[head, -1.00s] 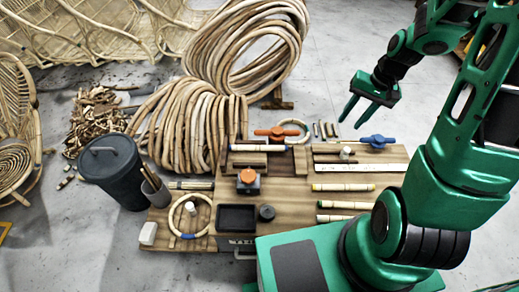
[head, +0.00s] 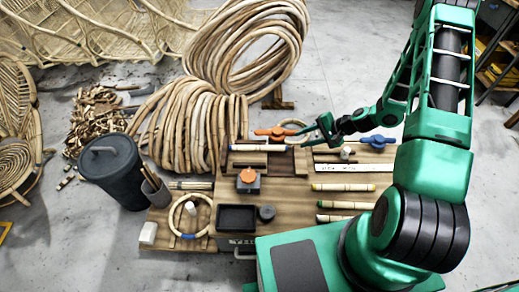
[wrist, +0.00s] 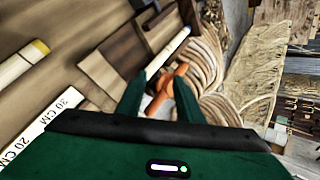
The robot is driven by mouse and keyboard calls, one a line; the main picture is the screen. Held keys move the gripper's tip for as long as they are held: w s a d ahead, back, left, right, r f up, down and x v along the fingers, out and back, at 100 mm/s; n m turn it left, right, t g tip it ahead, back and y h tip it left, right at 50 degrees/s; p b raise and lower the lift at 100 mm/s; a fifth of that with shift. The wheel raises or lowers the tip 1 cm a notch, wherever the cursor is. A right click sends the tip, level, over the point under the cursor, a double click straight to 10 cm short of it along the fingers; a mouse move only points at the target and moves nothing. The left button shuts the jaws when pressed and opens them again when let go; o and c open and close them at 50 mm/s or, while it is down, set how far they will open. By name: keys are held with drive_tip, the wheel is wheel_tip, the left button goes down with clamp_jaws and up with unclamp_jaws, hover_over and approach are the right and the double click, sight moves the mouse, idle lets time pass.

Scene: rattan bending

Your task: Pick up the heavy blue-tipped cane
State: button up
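A pale cane with a blue tip (head: 262,147) lies across a dark wooden holder at the back of the workbench. In the wrist view, the cane (wrist: 170,51) slants up to the right, with its blue tip at the upper end, beyond my fingertips. My gripper (head: 322,130) is to the right of the cane, above the back of the bench. In the wrist view, my gripper (wrist: 158,90) has its two green fingers apart, with nothing held between them. An orange-handled clamp shows between and behind the fingers.
The orange clamp (head: 277,132) and a blue clamp (head: 377,141) sit at the bench's back edge. A white ruler strip (head: 360,167), a yellow-tipped cane (head: 343,187) and a green-tipped cane (head: 345,204) lie on the right. Large rattan coils (head: 190,120) stand behind.

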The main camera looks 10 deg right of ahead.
sight(275, 149)
wheel_tip(275, 149, down, 10)
drive_tip(key=w+a+m+t, duration=0.1)
drive_tip(key=a+m+t, duration=0.25)
drive_tip(key=m, duration=0.25)
drive_tip(key=x, duration=1)
drive_tip(key=shift+w, duration=0.5)
clamp_jaws()
